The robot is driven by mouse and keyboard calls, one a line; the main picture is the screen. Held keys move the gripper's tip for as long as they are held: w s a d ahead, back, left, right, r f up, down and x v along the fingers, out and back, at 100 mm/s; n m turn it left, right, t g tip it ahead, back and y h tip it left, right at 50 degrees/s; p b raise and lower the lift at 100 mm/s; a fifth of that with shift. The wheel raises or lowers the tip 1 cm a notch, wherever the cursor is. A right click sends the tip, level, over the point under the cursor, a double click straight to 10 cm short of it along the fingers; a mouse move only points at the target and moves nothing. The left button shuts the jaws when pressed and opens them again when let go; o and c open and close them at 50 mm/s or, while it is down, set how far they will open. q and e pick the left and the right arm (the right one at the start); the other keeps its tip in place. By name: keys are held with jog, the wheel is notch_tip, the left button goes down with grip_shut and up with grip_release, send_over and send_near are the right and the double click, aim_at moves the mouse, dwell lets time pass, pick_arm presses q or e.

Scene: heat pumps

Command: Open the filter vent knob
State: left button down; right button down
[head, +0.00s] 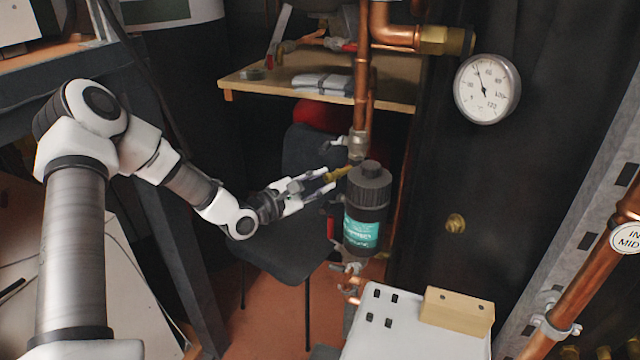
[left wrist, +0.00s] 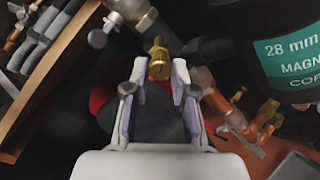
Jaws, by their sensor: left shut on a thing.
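The black cylindrical filter (head: 368,192) with a teal label stands on the copper pipe in the head view. Its body and label (left wrist: 296,50) fill the upper right of the left wrist view. The brass vent knob (head: 340,173) sticks out to the left beside the filter's top. In the left wrist view the knob (left wrist: 160,62) lies between my fingertips. My left gripper (head: 325,180) reaches in from the left and is shut on the knob. In the left wrist view the left gripper (left wrist: 159,75) has a finger on each side of it. My right gripper is not in view.
A vertical copper pipe (head: 361,90) rises above the filter. A round gauge (head: 487,89) is on the dark panel at right. A wooden shelf (head: 240,83) and a dark chair (head: 280,245) are behind. A white box (head: 400,335) stands below the filter.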

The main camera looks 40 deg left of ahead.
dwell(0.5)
pick_arm(q)
jog(key=c, duration=0.9)
grip_release()
jog(key=shift+c, duration=0.2)
